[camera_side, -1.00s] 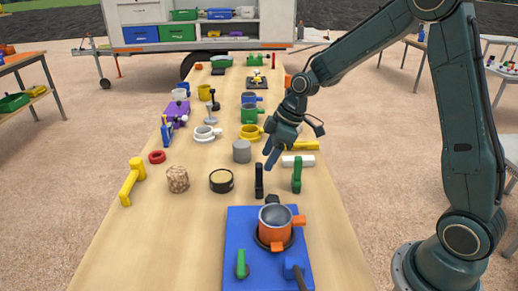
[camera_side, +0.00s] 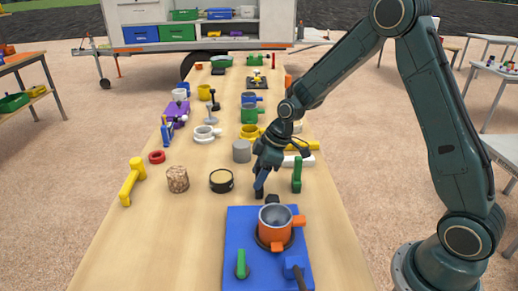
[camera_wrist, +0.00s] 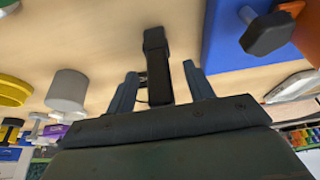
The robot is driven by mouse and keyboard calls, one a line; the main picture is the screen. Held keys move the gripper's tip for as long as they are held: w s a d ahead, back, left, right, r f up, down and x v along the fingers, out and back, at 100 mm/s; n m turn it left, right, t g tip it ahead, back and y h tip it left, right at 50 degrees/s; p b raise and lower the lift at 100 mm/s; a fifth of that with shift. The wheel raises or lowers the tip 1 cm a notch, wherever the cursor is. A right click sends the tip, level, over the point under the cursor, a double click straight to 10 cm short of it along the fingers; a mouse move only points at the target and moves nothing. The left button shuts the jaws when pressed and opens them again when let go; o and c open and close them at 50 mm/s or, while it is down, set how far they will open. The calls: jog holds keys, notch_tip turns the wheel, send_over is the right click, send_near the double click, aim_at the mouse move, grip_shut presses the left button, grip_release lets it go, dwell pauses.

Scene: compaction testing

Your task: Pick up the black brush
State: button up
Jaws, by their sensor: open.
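The black brush (camera_wrist: 156,42) lies between the two fingers of my gripper (camera_wrist: 160,72) in the wrist view. One end of the brush extends past the fingertips. In the side view my gripper (camera_side: 260,186) is low over the table at the brush's spot and hides most of the brush. The fingers are open, and I cannot tell how far down the brush they reach.
A blue base (camera_side: 235,225) with an orange-handled pot (camera_side: 272,232) stands just in front. A green upright tool (camera_side: 297,174) is close on the right. A round black tin (camera_side: 221,181) and a grey cylinder (camera_side: 241,151) stand to the left.

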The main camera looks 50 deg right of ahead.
jog(key=shift+x, duration=0.9)
jog(key=c, duration=1.1)
